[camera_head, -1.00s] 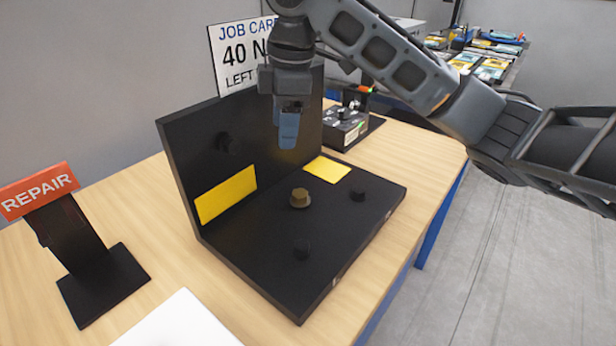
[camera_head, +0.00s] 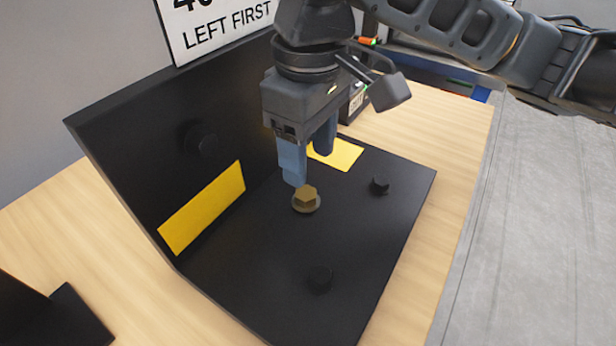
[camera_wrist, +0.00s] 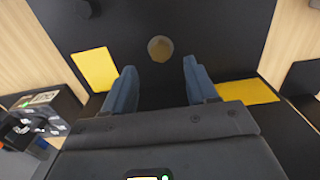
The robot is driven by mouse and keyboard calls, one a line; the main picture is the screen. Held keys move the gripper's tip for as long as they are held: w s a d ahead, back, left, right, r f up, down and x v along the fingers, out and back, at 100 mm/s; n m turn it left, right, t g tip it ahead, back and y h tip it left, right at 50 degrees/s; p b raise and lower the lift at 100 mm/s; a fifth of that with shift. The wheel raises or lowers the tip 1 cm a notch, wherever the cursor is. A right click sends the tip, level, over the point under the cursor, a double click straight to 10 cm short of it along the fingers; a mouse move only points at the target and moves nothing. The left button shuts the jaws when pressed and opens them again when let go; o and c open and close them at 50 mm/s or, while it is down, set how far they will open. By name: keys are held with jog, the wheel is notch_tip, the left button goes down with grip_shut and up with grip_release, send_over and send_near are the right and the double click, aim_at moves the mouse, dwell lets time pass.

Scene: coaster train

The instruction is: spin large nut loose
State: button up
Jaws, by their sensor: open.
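The large nut (camera_head: 306,199) is brass-coloured and six-sided. It sits on a round washer-like base on the flat plate of a black L-shaped fixture (camera_head: 240,290). In the wrist view the nut (camera_wrist: 160,48) lies ahead of and between my fingertips. My gripper (camera_head: 308,165) points down with blue fingers apart and empty, above and just behind the nut. In the wrist view my gripper (camera_wrist: 158,68) shows both fingers spread wide. I see no contact with the nut.
Black knobs stand on the plate at right (camera_head: 380,183) and front (camera_head: 319,278), and one on the upright wall (camera_head: 202,139). Yellow patches mark the wall (camera_head: 203,208) and plate (camera_head: 340,154). A job card (camera_head: 215,25) stands behind. A dark device (camera_wrist: 45,115) sits beside the fixture.

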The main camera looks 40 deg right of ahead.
aim_at(306, 190)
notch_tip(306, 190, down, 7)
jog(key=shift+r+b, duration=0.1)
jog(key=shift+b, duration=0.25)
jog(key=c, duration=1.1)
jog(key=shift+o, duration=0.2)
jog(key=shift+n, duration=0.3)
jog(key=n, duration=0.5)
jog(key=shift+w+d+n, duration=0.1)
jog(key=shift+n, duration=0.2)
jog(key=n, duration=0.5)
jog(key=shift+w+b, duration=0.1)
jog(key=shift+b, duration=0.2)
jog(key=n+b, duration=0.1)
jog(key=n, duration=0.5)
jog(key=shift+w+n+b, duration=0.15)
jog(key=shift+n+b, duration=0.15)
jog(key=shift+b, duration=0.05)
jog(key=n+b, duration=0.2)
jog(key=n, duration=0.3)
jog(key=shift+w+n, duration=0.1)
jog(key=shift+n, duration=0.3)
